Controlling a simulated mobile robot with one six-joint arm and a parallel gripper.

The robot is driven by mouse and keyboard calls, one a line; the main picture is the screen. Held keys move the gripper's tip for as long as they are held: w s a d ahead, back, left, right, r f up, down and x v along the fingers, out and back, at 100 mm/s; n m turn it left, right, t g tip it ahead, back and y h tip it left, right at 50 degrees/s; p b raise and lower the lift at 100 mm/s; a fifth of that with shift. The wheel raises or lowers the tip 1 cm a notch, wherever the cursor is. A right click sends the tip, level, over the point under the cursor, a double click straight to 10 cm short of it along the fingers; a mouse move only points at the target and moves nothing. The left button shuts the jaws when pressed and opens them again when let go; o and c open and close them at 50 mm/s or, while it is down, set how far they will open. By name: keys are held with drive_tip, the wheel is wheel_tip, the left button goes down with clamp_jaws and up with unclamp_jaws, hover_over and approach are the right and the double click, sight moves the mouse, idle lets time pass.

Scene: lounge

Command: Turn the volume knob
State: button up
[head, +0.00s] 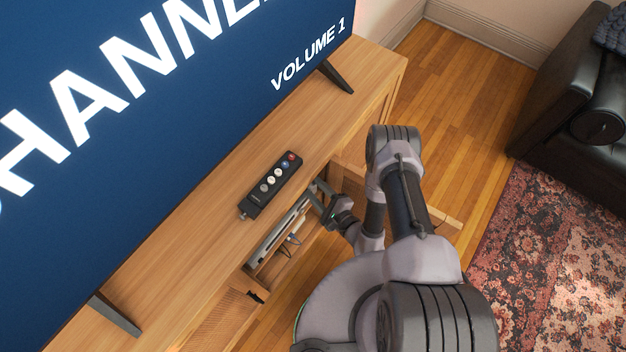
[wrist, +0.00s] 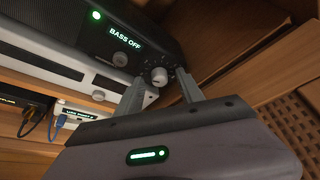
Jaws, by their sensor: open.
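In the wrist view a black audio unit (wrist: 88,32) shows the lit text "BASS OFF". I see no volume label on either. My gripper (wrist: 161,79) is open, with one finger on each side of the silver knob; I cannot tell whether they touch it. In the head view my gripper (head: 322,199) reaches into the cabinet opening; the knobs are hidden there. The television (head: 150,120) reads "VOLUME 1".
A remote (head: 272,184) lies on the wooden cabinet (head: 225,215). Below the audio unit are a silver device (wrist: 60,68) and a white box (wrist: 75,112) with a blue cable (wrist: 58,127). An open cabinet door (wrist: 285,60) is close on the right. Wood floor (head: 455,90) is clear behind my arm.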

drive_tip(key=shift+s, duration=0.1)
clamp_jaws()
drive_tip(key=shift+m+g, duration=0.3)
drive_tip(key=shift+m, duration=0.3)
unclamp_jaws()
drive_tip(key=shift+r, duration=0.1)
